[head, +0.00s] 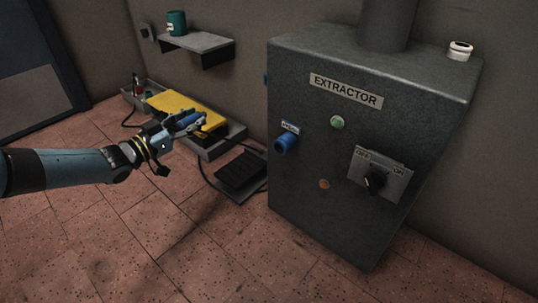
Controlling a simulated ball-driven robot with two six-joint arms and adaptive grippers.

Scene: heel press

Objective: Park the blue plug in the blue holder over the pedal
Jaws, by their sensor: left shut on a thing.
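My left gripper (181,125) reaches in from the left and is shut on the blue plug (188,119), in front of the yellow case. The fingers hide part of the plug. The blue holder (285,143) sticks out of the extractor's front at its left, under a small label. It is to the right of my gripper, well apart from the plug. The black pedal (241,172) lies on the floor below and left of the holder. My right gripper is not in view.
The grey extractor cabinet (325,190) has a green button, an orange button and an OFF/ON switch (375,181). A yellow case (180,103) rests on a low grey platform (225,143). A wall shelf (200,44) holds a green mug (176,23). Tiled floor in front is clear.

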